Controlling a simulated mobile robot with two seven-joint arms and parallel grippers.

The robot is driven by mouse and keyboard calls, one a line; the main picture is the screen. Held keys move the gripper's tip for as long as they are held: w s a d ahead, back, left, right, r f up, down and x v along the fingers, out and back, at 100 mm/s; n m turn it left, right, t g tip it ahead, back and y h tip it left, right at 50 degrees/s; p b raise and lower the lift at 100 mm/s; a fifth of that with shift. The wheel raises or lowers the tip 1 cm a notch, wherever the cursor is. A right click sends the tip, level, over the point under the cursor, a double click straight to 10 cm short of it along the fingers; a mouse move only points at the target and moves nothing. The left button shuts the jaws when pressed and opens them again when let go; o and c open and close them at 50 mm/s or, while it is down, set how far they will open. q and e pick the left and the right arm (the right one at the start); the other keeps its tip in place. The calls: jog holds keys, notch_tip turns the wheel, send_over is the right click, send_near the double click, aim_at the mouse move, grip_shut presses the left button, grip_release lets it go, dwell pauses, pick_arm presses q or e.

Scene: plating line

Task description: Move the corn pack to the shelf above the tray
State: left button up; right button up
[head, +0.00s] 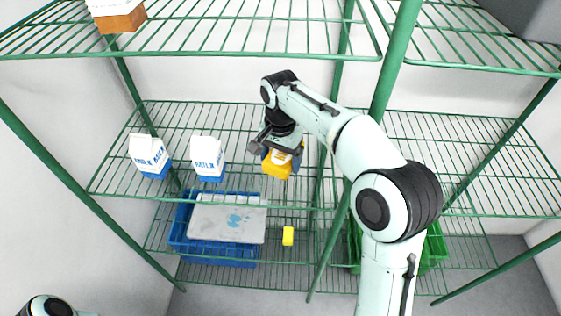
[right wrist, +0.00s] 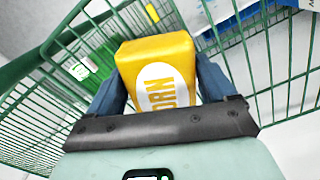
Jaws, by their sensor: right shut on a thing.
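The corn pack (right wrist: 160,65) is yellow with a white oval label reading "ORN". It also shows in the head view (head: 277,166), at the level of the middle shelf (head: 240,130). My right gripper (head: 280,152) is shut on it, with one dark finger on each side, as the right wrist view (right wrist: 158,90) shows. The tray (head: 227,220) is a grey-white sheet in a blue crate (head: 180,222) on the lower shelf at the left. I cannot tell whether the pack touches the middle shelf. Part of my left arm shows at the lower left; its gripper is out of view.
Two milk cartons (head: 150,155) (head: 207,158) stand on the middle shelf, left of the pack. A small yellow block (head: 288,236) lies on the lower shelf, right of the blue crate. A green crate (head: 436,246) sits lower right. Green posts (head: 396,60) divide the racks.

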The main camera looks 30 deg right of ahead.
aim_at(281, 157)
notch_tip(281, 157, down, 3)
jog(key=shift+s+r, duration=0.1)
jog(key=shift+r, duration=0.1)
pick_arm(q)
jog(key=shift+s+f, duration=0.35)
jog(key=shift+s, duration=0.05)
pick_arm(e)
jog(key=shift+s+r, duration=0.1)
jog(key=shift+f, duration=0.25)
jog(key=o, duration=1.2)
pick_arm(q)
jog(key=shift+f, duration=0.1)
pick_arm(e)
jog(key=shift+r, duration=0.15)
notch_tip(281, 157, up, 8)
jog(key=shift+f+p, duration=0.25)
jog(key=shift+p, duration=0.4)
pick_arm(q)
jog(key=shift+w+r, duration=1)
jog(key=shift+r, duration=0.1)
